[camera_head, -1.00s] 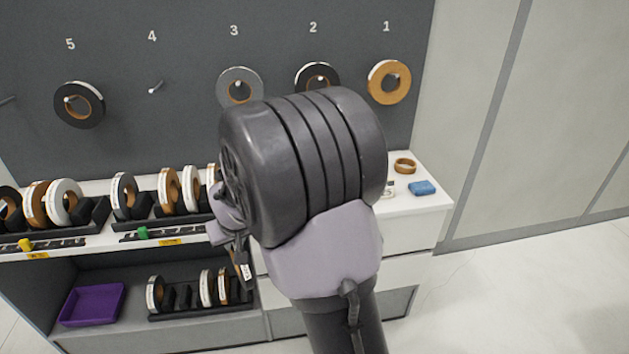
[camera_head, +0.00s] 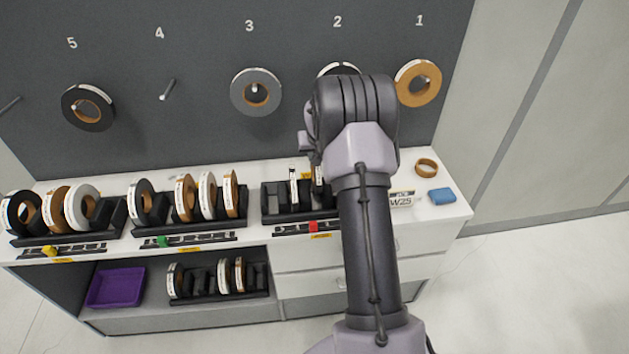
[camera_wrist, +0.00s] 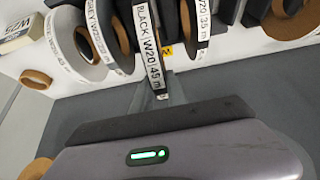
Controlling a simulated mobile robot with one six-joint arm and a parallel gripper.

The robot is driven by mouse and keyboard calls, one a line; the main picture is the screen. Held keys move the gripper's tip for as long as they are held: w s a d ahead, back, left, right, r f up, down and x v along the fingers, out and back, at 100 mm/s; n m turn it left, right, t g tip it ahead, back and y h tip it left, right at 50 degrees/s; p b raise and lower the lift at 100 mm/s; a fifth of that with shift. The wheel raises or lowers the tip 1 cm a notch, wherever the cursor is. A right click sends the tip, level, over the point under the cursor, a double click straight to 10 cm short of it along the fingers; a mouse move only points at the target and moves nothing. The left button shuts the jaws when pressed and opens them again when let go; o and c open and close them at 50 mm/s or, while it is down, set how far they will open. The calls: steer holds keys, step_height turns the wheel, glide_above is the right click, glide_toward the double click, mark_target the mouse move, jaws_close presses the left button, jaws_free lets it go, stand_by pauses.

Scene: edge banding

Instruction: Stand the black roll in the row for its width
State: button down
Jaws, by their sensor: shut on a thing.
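The black roll (camera_wrist: 152,45) is labelled "BLACK W20 45 m" and shows edge-on in the wrist view. My gripper (camera_wrist: 163,92) is shut on it. In the head view my arm hides most of the gripper and the roll, above the right-hand worktop rack. That rack (camera_head: 273,203) has a red marker (camera_head: 313,226). Other racks have a green marker (camera_head: 163,242) and a yellow marker (camera_head: 50,251). Their width labels are too small to read. I cannot tell whether the held roll touches a rack.
A brown ring (camera_head: 426,168) and blue block (camera_head: 440,195) lie at the right end. A lower shelf holds another rack (camera_head: 205,293) and a purple tray (camera_head: 117,288).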

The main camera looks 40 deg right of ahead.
step_height(320, 180, down, 6)
steer(key=shift+s+a+r+b, duration=0.1)
steer(key=shift+b, duration=0.2)
steer(key=shift+f+b, duration=0.45)
steer(key=c, duration=1.3)
jaws_free()
steer(key=shift+r, duration=0.1)
